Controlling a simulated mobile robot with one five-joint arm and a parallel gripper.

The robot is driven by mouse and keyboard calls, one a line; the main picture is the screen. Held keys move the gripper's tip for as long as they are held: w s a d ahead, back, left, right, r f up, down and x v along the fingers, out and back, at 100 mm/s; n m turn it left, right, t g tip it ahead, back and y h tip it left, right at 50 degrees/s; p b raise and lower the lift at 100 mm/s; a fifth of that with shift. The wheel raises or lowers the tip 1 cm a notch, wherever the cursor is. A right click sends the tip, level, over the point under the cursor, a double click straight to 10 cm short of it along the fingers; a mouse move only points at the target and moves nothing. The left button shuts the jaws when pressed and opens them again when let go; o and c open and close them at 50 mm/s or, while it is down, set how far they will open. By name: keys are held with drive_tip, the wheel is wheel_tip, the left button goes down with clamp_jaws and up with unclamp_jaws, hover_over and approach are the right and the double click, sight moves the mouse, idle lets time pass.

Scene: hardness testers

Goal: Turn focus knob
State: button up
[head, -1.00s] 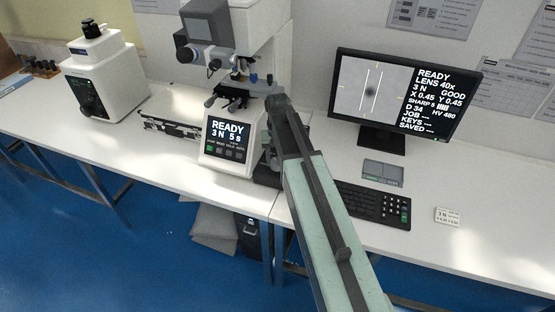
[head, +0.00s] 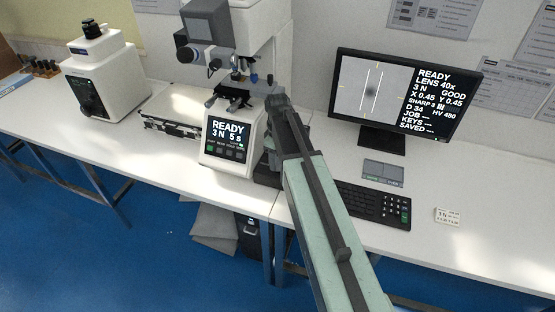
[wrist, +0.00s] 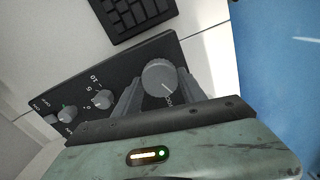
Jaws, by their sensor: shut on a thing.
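In the wrist view a round grey knob (wrist: 158,75) with a white pointer line stands on a dark control panel (wrist: 123,72); its label is partly hidden. My gripper (wrist: 163,84) has one finger on each side of this knob and is shut on it. In the head view my arm hides the knob and most of the gripper. The white hardness tester (head: 228,150) shows READY, 3 N and 5 s on its front screen. The monitor (head: 398,95) shows a dark blurry spot between white lines, with LENS 40x, GOOD and a SHARP bar.
Two smaller knobs (wrist: 103,99) and (wrist: 67,113) sit farther left on the panel. A black keyboard (head: 372,205) and a small white block (head: 447,216) lie on the white bench. Another tester (head: 105,80) stands at left. The bench front right is mostly clear.

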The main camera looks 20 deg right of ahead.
drive_tip(key=n, duration=0.5)
drive_tip(key=shift+n, duration=2.4)
drive_tip(key=o, duration=1.4)
drive_tip(key=shift+c, duration=0.2)
wheel_tip(320, 180, up, 8)
drive_tip(key=p, duration=0.8)
drive_tip(key=shift+f, duration=0.1)
